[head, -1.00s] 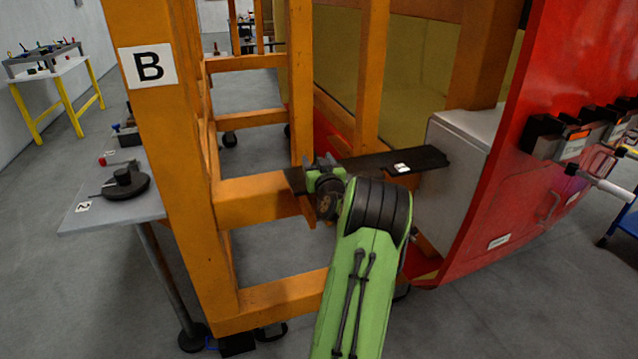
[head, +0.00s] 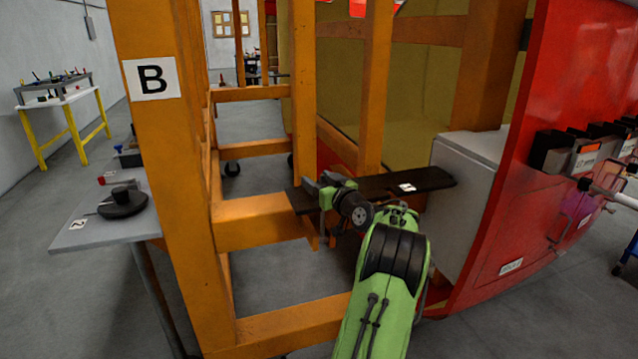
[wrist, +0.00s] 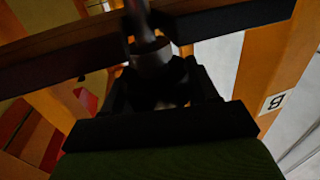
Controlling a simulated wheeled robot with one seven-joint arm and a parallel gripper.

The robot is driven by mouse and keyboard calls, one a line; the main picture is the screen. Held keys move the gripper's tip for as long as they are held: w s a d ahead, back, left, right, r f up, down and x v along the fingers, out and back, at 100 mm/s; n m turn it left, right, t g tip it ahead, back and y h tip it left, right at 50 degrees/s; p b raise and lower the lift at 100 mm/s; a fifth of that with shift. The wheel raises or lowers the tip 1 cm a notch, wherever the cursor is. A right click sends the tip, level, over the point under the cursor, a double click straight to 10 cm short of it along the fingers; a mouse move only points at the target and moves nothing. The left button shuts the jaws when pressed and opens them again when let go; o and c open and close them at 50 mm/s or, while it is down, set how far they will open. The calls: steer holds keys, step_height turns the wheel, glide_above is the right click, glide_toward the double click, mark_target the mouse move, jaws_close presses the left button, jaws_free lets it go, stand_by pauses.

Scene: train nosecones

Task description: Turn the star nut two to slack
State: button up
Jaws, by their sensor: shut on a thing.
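A dark plank (head: 430,180) with a small white label (head: 407,187) runs across the orange frame. My gripper (head: 322,187) is at the plank's left part; its fingertips are hard to make out in the head view. In the wrist view my gripper (wrist: 160,92) is closed around a dark, roundish piece (wrist: 158,94), which I take for the star nut. A greyish round stem (wrist: 148,48) rises from it through a gap in the dark bar (wrist: 60,62). The nut's arms and marking are too dark to read, and the head view hides the nut.
Orange posts and beams (head: 250,222) surround my arm, one bearing sign B (head: 152,78). A grey shelf (head: 70,238) labelled 2 holds a black disc (head: 122,202). A pale cabinet (head: 462,190) and red nosecone panel (head: 530,180) stand at right. Open floor lies at left.

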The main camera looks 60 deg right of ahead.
steer(key=o, duration=1)
steer(key=v, duration=1.5)
steer(key=shift+s+a, duration=0.25)
steer(key=shift+a, duration=0.05)
